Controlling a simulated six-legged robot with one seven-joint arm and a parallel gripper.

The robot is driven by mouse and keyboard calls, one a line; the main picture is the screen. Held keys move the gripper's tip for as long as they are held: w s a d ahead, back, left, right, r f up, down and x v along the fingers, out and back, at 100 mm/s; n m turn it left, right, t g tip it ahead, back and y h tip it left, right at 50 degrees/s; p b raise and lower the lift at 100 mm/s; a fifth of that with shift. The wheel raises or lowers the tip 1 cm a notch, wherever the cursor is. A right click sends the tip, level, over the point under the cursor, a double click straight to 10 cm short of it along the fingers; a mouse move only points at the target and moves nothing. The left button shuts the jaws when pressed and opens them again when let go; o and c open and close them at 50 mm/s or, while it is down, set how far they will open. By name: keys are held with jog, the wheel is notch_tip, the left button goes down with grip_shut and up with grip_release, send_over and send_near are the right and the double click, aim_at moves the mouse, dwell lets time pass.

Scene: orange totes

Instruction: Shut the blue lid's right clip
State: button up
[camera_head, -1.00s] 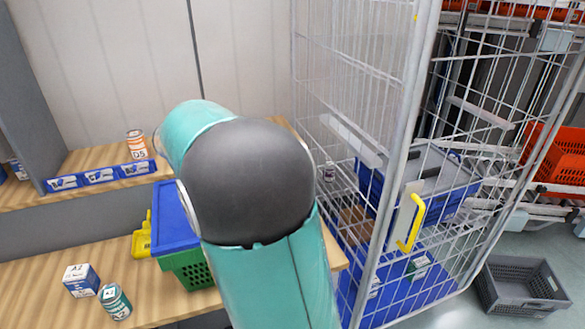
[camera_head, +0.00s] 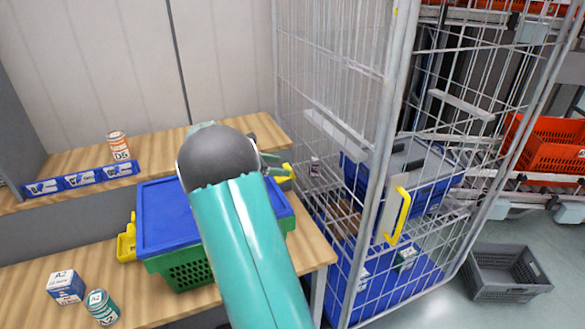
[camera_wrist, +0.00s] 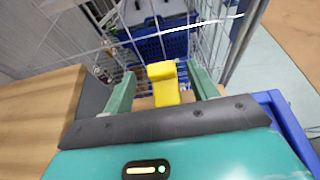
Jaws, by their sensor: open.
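The blue lid (camera_head: 168,215) lies on a green crate (camera_head: 185,272) on the wooden table in the head view; my arm covers its middle. The yellow right clip (camera_head: 287,172) juts out past the crate's back right side, partly behind my gripper (camera_head: 272,165). In the wrist view the yellow clip (camera_wrist: 163,85) stands up between the two teal fingers of my gripper (camera_wrist: 161,74). The fingers are spread, with a gap showing on each side of the clip. The yellow left clip (camera_head: 127,241) sticks out at the crate's left side.
A wire cage trolley (camera_head: 385,150) with blue totes stands close on the right. A box marked A2 (camera_head: 66,287) and a teal can (camera_head: 102,307) stand at the front left. An orange-labelled can (camera_head: 118,146) is on the back shelf. A grey crate (camera_head: 508,272) is on the floor.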

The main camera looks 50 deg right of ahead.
aim_at(287, 167)
jog(key=x, duration=0.5)
jog(key=shift+s+d+f, duration=0.15)
jog(key=shift+d, duration=0.1)
jog(key=c, duration=1)
